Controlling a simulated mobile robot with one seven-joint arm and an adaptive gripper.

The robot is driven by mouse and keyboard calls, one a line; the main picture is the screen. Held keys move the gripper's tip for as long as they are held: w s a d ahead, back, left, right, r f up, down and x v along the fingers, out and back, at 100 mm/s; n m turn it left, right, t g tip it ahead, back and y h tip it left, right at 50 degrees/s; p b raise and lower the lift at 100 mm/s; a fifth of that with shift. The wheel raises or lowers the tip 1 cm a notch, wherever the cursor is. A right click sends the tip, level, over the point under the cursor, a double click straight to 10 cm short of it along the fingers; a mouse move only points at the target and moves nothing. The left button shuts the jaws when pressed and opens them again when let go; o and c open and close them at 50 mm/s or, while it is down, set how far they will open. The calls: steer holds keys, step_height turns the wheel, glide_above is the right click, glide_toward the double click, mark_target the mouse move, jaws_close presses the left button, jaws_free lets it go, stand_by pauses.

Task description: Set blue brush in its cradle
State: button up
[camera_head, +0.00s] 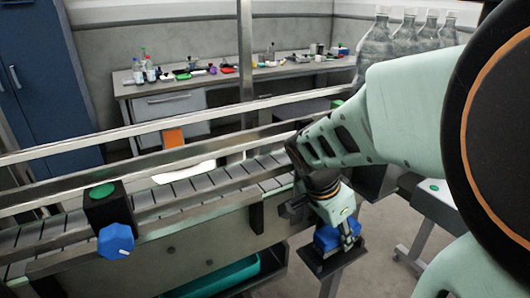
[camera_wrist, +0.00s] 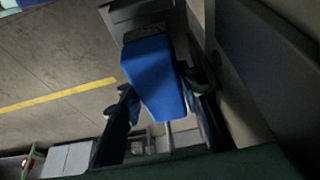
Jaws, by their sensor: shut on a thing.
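The blue brush (camera_wrist: 155,85) is in my gripper (camera_wrist: 160,98), which is shut on it, with a finger on each side of the blue body. A dark grey bristle-like band (camera_wrist: 144,34) shows at the brush's far end. Just past that end is a dark grey holder (camera_wrist: 122,18); I cannot tell whether the brush touches it. In the head view, the blue brush (camera_head: 327,238) is under my gripper (camera_head: 340,232), low at the right end of the conveyor, just over a small dark post-mounted holder (camera_head: 325,262). My gripper hides part of both.
A slatted conveyor (camera_head: 60,228) with metal rails runs along the left. A black box with a green button and blue knob (camera_head: 115,241) is on its front side. A teal bin (camera_head: 215,277) sits below. A bench with bottles (camera_head: 290,72) stands behind. Floor at right is partly free.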

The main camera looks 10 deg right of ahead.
steer(key=shift+f+b, duration=1.05)
steer(key=shift+f, duration=0.05)
steer(key=o, duration=1.3)
steer(key=shift+r, duration=0.1)
